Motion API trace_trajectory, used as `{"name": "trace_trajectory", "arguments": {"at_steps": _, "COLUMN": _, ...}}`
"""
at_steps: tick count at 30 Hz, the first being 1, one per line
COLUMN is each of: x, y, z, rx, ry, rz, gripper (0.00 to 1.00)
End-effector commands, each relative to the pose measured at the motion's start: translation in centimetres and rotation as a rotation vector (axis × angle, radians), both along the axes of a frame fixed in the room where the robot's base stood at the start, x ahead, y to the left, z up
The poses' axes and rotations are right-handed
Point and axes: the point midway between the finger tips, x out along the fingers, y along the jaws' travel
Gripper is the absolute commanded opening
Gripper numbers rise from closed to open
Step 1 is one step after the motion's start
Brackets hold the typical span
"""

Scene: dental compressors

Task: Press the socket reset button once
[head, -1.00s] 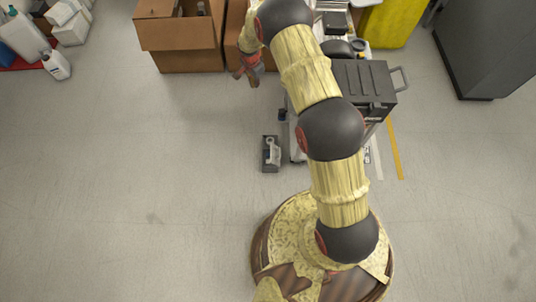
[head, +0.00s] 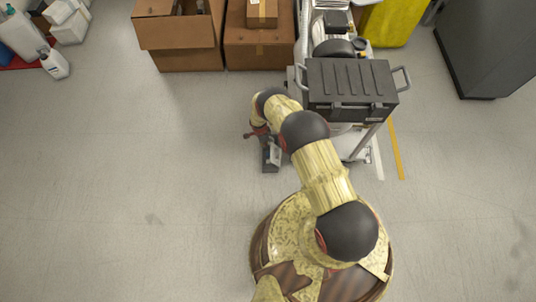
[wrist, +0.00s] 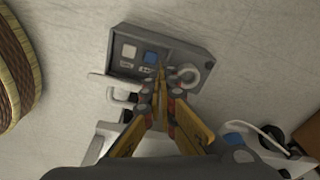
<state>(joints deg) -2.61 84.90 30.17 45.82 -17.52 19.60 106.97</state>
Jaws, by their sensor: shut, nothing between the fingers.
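A small grey socket box (head: 270,168) is low by the floor, left of the cart, partly covered by my arm in the head view. The labels are too small to read, so I cannot tell which is the reset button. My gripper (wrist: 161,70) is shut and empty, its tips just right of the blue button in the picture. I cannot tell whether they touch the box. In the head view my gripper (head: 250,134) is beside the box.
A cart with a dark case (head: 350,85) stands right of the box. Cardboard boxes (head: 180,40) are behind, and a dark cabinet (head: 488,45) is at the far right. The floor (head: 120,190) to the left is clear.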

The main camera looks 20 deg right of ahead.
Motion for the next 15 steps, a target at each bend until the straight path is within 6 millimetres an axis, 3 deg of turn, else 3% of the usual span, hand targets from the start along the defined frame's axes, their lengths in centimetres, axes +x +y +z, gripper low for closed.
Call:
{"name": "trace_trajectory", "arguments": {"at_steps": 6, "x": -1.6, "y": 0.0, "z": -2.3, "rx": 0.001, "ry": 0.005, "rz": -0.027, "gripper": 0.0}}
{"name": "trace_trajectory", "arguments": {"at_steps": 15, "x": -1.8, "y": 0.0, "z": -2.5, "rx": 0.001, "ry": 0.007, "rz": -0.031, "gripper": 0.0}}
